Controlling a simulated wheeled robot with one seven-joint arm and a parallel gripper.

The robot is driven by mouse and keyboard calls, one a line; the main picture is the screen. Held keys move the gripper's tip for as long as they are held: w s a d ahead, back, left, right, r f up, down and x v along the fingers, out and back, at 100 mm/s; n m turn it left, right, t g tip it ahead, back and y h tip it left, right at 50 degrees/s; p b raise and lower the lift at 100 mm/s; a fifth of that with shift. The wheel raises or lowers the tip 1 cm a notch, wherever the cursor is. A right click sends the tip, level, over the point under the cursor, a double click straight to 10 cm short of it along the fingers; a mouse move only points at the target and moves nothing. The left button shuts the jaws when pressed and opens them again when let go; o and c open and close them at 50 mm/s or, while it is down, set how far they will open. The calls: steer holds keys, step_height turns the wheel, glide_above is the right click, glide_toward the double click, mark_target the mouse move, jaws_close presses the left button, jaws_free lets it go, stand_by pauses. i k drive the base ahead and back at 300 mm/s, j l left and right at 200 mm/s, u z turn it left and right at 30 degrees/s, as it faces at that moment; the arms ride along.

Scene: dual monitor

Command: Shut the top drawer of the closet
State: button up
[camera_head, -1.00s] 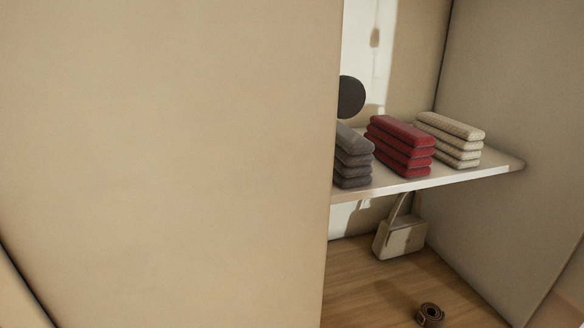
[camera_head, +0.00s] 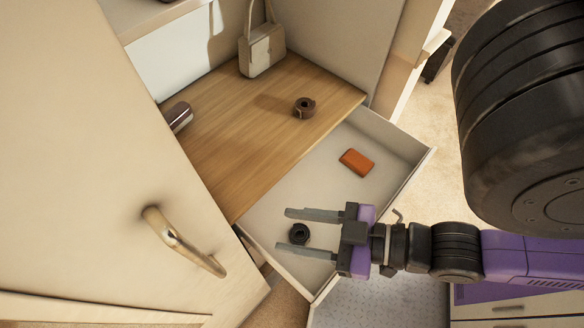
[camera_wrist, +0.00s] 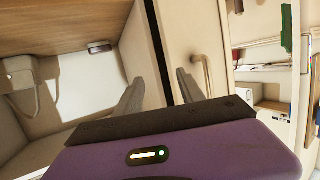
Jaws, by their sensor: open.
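The closet's top drawer (camera_head: 402,143) is pulled out below the wooden closet floor (camera_head: 240,120). Inside it lie an orange-brown wallet-like item (camera_head: 356,162) and a dark rolled belt (camera_head: 299,233). My gripper (camera_head: 288,232) is open and empty, above the drawer's front part, with its fingers pointing left in the head view. The dark roll shows between the fingers, lower down; I cannot tell the height gap. In the wrist view, the two grey fingers (camera_wrist: 158,92) stand apart with nothing between them. My gripper hides part of the drawer front.
A closet door (camera_head: 130,190) with a curved metal handle (camera_head: 180,240) stands at the left. A handbag (camera_head: 262,50), a brown rolled belt (camera_head: 304,107) and a dark cylindrical item (camera_head: 178,117) are on the wooden floor. Open carpet (camera_head: 432,120) lies to the right.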

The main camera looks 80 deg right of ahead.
mark_target(334, 187)
steer(key=k+j+z, duration=0.35)
steer(key=k+z, duration=0.15)
steer(key=k, duration=0.3)
steer(key=k+z, duration=0.45)
steer(key=k, duration=0.4)
steer(key=l+z, duration=0.1)
steer(key=z, duration=0.25)
steer(key=k+l+z, duration=0.1)
steer(key=z, duration=0.25)
steer(key=l+z, duration=0.15)
steer(key=z, duration=0.2)
